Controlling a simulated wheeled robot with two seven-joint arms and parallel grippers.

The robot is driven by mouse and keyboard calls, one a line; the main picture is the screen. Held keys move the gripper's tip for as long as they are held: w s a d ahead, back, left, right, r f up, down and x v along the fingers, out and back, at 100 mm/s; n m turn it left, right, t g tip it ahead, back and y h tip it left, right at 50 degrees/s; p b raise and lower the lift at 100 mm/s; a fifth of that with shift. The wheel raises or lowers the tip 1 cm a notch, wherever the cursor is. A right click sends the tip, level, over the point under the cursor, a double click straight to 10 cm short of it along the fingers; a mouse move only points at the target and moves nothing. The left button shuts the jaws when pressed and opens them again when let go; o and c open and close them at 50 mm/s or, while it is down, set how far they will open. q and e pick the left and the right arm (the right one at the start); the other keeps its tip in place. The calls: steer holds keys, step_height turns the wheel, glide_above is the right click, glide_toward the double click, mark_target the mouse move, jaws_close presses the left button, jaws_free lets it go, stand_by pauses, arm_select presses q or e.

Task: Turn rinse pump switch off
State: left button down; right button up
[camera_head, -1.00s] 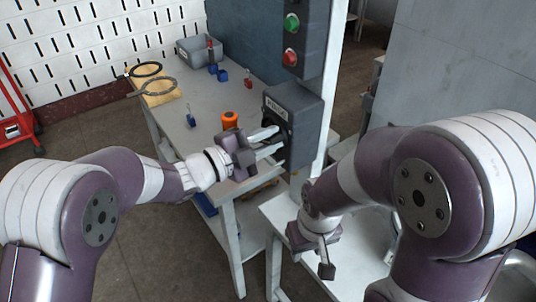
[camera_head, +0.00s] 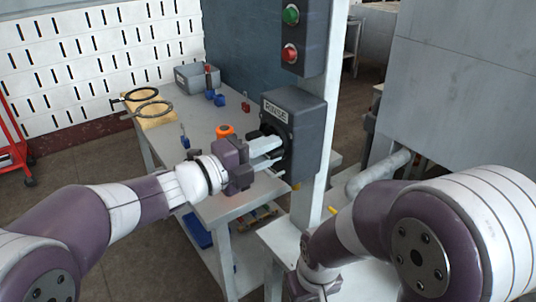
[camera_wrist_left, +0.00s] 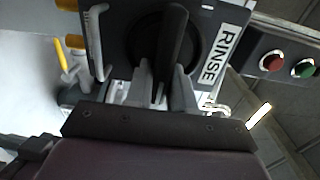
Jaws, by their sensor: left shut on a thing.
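The rinse switch box (camera_head: 311,128) is a dark grey box on a pale post, with a white RINSE label (camera_head: 275,111). Its black switch handle (camera_wrist_left: 173,38) shows in the left wrist view on a round dark plate, lying roughly along the label's lettering. My left gripper (camera_head: 268,154) is at the box front, its pale fingers shut on the handle, which it partly hides in the head view. In the left wrist view the fingers (camera_wrist_left: 163,88) lie on either side of the handle's lower end. My right gripper (camera_head: 299,286) is at the bottom edge, its fingers out of sight.
Green (camera_head: 291,15) and red (camera_head: 290,54) buttons sit on a panel above the box. The grey table (camera_head: 187,113) behind my left gripper holds an orange-topped item (camera_head: 225,132), blue pieces, rings and a grey bin (camera_head: 197,76). The post (camera_head: 309,197) stands close beside the box.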

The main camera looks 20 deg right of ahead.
arm_select(q)
steer(key=shift+f, duration=0.1)
steer(key=c, duration=1.1)
jaws_free()
steer(key=shift+o, duration=0.2)
steer(key=v, duration=1.2)
steer(key=shift+s+a+b, duration=0.2)
steer(key=shift+a+b, duration=0.15)
steer(key=shift+b, duration=0.05)
